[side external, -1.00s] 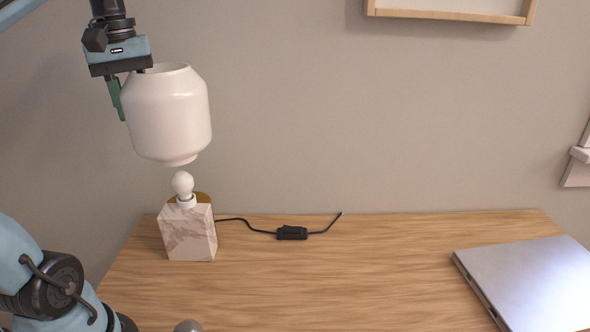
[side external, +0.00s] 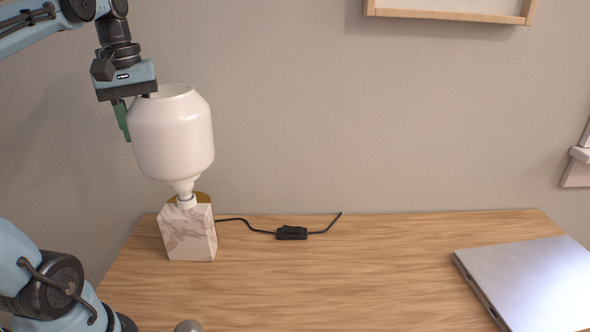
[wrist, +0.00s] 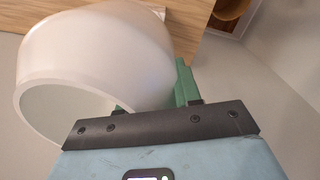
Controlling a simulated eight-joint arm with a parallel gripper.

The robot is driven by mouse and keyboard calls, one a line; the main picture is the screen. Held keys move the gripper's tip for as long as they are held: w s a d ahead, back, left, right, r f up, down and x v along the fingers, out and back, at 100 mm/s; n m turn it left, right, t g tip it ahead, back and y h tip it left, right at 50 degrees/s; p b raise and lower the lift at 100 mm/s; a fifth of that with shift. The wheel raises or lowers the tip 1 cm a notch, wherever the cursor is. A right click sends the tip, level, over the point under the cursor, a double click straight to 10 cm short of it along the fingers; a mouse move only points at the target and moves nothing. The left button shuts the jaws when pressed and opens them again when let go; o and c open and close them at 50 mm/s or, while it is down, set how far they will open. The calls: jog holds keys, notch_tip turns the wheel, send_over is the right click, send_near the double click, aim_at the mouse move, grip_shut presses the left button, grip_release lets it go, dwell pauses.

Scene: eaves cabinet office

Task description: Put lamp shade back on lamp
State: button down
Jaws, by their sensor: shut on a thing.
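The white lamp shade (side external: 172,137) hangs upright in my gripper (side external: 137,100), which is shut on its rim at the upper left. The lamp base (side external: 187,232) is a marble block with a brass-coloured plate on top, standing at the desk's back left. A white bulb (side external: 185,187) rises from the base. The shade's lower opening is right above the bulb and hides its upper part; I cannot tell whether they touch. In the wrist view the shade (wrist: 95,55) fills the upper left, with a green finger beside it, and hides most of the lamp.
A black cord with a switch (side external: 291,233) runs right from the lamp along the wooden desk (side external: 330,275). A silver laptop (side external: 530,283) lies at the right. A grey rounded object (side external: 188,326) shows at the front edge. The desk's middle is clear.

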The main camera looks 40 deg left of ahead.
jog(key=shift+f, duration=3.3)
jog(key=c, duration=0.7)
grip_release()
jog(key=r, duration=1.2)
jog(key=shift+s, duration=0.25)
jog(key=shift+w, duration=0.1)
